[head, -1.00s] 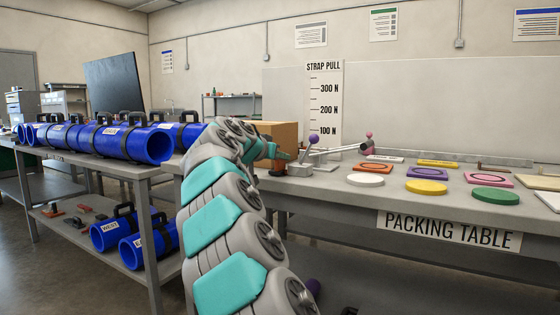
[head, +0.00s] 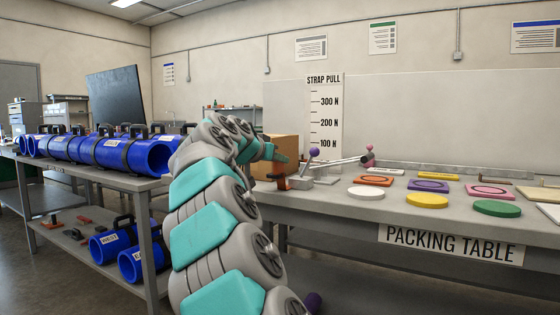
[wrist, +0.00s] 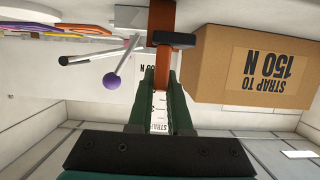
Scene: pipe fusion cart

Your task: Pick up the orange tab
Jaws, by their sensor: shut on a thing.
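The orange tab (wrist: 163,68) is a narrow upright strip in the middle of the wrist view, between the tips of my gripper's two dark green fingers. A dark block crosses its upper part, and the fingers hide part of its lower end. My gripper (wrist: 162,78) is shut on the tab. In the head view the teal end of my gripper (head: 280,157) shows beside the cardboard box, over the packing table, largely hidden behind my arm. A small orange-red piece (head: 281,184) shows just below it.
The cardboard box (wrist: 255,68), marked "STRAP TO 150 N", stands close beside my gripper. A lever with a purple ball (head: 314,152) is to the right, before the strap pull scale board (head: 323,115). Coloured discs and plates, such as the yellow disc (head: 427,200), lie further right.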

